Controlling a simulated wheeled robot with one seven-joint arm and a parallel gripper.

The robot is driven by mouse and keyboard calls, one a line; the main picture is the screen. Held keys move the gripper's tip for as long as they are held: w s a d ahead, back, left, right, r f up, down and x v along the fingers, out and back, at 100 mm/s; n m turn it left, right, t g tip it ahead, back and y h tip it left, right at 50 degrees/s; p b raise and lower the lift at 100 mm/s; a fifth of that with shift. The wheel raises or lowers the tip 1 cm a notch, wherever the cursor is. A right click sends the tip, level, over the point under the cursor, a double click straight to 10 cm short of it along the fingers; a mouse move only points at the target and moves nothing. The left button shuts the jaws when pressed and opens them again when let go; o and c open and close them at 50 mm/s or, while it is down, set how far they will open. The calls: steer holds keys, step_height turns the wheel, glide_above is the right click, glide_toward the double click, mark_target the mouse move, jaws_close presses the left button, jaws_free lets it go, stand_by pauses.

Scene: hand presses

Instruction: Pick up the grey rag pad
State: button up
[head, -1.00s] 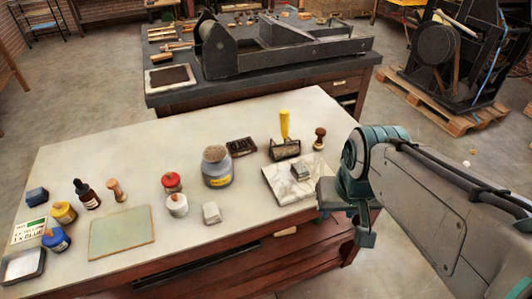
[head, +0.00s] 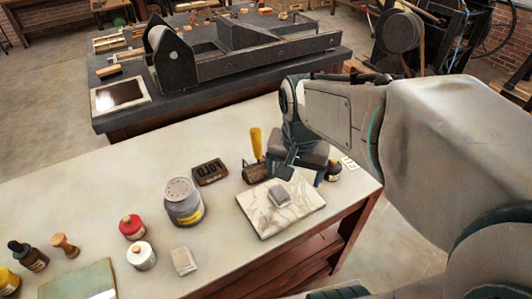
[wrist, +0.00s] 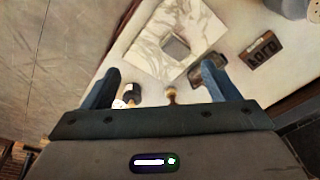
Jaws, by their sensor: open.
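A small grey pad (head: 279,195), which looks like the grey rag pad, lies on a pale marbled slab (head: 262,222) on the worktable. In the wrist view the pad (wrist: 175,46) lies beyond my fingertips, between their lines, apart from both. A second light grey block (head: 183,261) lies on the table left of the slab. My gripper (head: 303,168) is above the table just behind the slab. My gripper and arm partly hide the table behind the slab.
A small dark bottle (head: 333,172) stands right of my gripper; a wooden-handled stamp (wrist: 171,95) shows in the wrist view. A grey tin (head: 183,203) and a dark type block (head: 210,172) are left.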

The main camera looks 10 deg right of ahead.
steer(key=w+f+m+g+b, duration=0.2)
steer(key=w+f+m, duration=0.2)
steer(key=w+m, duration=0.4)
glide_above(282, 191)
steer(key=shift+m, duration=0.4)
step_height(282, 191, down, 9)
steer(key=shift+w+r, duration=0.15)
step_height(282, 191, down, 5)
steer(key=shift+f, duration=0.1)
steer(key=c, duration=1.1)
steer(key=shift+c, duration=0.2)
